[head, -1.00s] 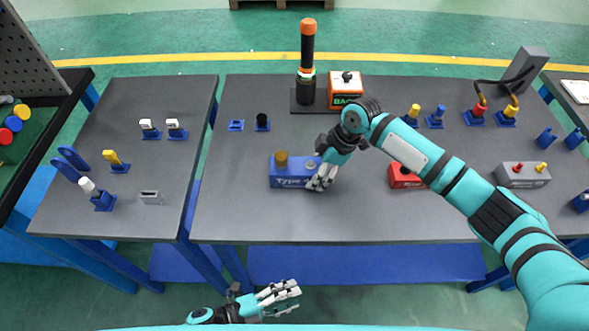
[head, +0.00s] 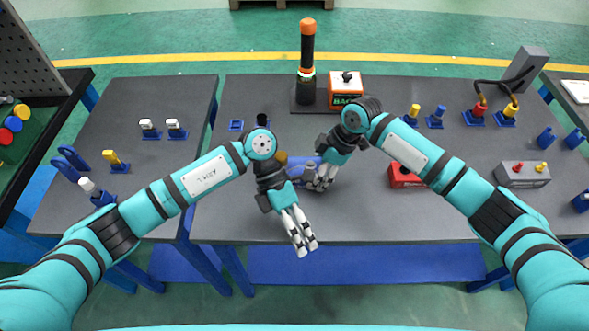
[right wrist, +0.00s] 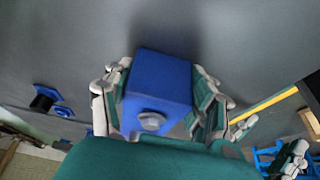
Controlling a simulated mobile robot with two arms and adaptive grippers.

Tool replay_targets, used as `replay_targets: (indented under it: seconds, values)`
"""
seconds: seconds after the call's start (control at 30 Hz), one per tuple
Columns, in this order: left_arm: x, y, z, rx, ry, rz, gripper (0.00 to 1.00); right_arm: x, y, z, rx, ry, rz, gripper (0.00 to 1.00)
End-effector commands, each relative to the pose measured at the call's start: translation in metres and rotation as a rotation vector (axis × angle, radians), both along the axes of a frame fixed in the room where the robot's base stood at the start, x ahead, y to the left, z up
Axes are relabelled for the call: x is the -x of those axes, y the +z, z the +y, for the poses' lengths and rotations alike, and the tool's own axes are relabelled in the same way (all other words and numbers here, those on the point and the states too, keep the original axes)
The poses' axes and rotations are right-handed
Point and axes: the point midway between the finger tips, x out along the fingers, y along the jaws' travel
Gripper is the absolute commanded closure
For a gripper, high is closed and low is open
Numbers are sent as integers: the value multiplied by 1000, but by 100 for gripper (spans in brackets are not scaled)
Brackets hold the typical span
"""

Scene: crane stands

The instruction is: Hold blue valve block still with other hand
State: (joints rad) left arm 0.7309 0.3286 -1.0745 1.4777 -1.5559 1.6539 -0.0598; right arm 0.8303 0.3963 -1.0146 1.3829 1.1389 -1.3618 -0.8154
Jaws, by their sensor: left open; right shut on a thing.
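The blue valve block (head: 299,171) sits on the dark table, largely hidden in the head view behind my left wrist. Part of its brass knob (head: 282,159) shows beside that wrist. My right gripper (head: 322,181) is shut on the right end of the block. In the right wrist view the blue block (right wrist: 158,85) lies between the fingers of my right gripper (right wrist: 160,100), with a round grey fitting on its face. My left gripper (head: 301,235) is open and empty, in front of the block near the table's front edge, fingers pointing down and apart from the block.
A red block (head: 403,178) and a grey block with fittings (head: 522,174) are to the right. A dark orange-topped post (head: 307,60) and an orange-white box (head: 346,90) stand behind. The table front (head: 390,222) is clear between the left gripper and the right side.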

Motion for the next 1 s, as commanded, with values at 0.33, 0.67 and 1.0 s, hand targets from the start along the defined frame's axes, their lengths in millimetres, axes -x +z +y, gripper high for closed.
replay_targets:
  seconds: [0.33,0.67,1.0]
  values:
    - [-135,92,29,-323,-28,-484,54,0,0,0,0,-2,0,87]
    - [-181,138,41,-429,-13,-678,54,0,0,0,0,-1,-1,87]
    - [-182,105,42,-433,-12,-681,54,0,0,0,0,-1,-1,87]
